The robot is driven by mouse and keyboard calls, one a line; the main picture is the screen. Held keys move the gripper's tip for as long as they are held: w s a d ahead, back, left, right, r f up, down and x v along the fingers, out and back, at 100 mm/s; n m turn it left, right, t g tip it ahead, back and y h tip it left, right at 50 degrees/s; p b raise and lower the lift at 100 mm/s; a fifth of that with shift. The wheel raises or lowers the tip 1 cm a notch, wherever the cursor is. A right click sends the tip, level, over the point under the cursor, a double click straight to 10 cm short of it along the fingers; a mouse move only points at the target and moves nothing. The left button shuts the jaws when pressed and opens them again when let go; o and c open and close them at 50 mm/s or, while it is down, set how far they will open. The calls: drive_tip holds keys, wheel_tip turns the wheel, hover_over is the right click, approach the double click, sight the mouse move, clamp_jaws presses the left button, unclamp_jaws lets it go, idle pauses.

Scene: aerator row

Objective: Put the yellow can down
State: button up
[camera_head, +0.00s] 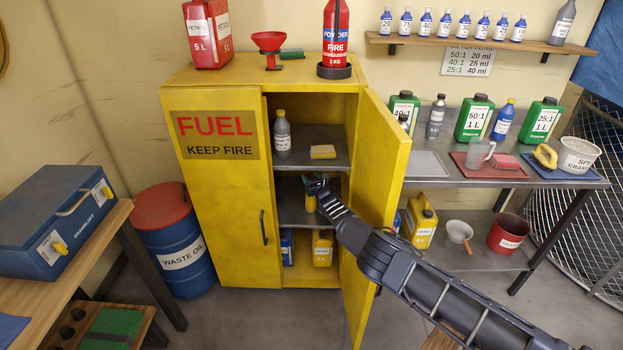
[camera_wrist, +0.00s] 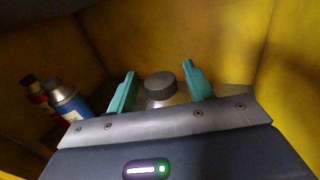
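My gripper (camera_head: 316,182) reaches through the open cabinet door to the middle shelf (camera_head: 296,212). A small yellow patch (camera_head: 311,203), likely the yellow can, shows just below the gripper in the head view. In the wrist view a container with a dark grey screw cap (camera_wrist: 160,84) stands between my two teal fingers (camera_wrist: 160,90). Its shoulder looks pale there, and its lower body is hidden behind the gripper housing. I cannot tell whether the fingers touch its sides, nor whether its base rests on the shelf.
The yellow cabinet (camera_head: 220,200) has its right door (camera_head: 382,190) swung out beside my arm. The shelf above holds a grey bottle (camera_head: 282,133) and a yellow sponge (camera_head: 323,152). The wrist view shows a blue-labelled bottle (camera_wrist: 70,103) and a red one (camera_wrist: 40,98) at left.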

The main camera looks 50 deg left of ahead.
drive_tip(key=shift+r, duration=0.15)
drive_tip(key=shift+s+d, duration=0.1)
drive_tip(key=shift+d, duration=0.2)
drive_tip(key=v, duration=1.1)
drive_tip(key=shift+d, duration=0.15)
idle(0.4)
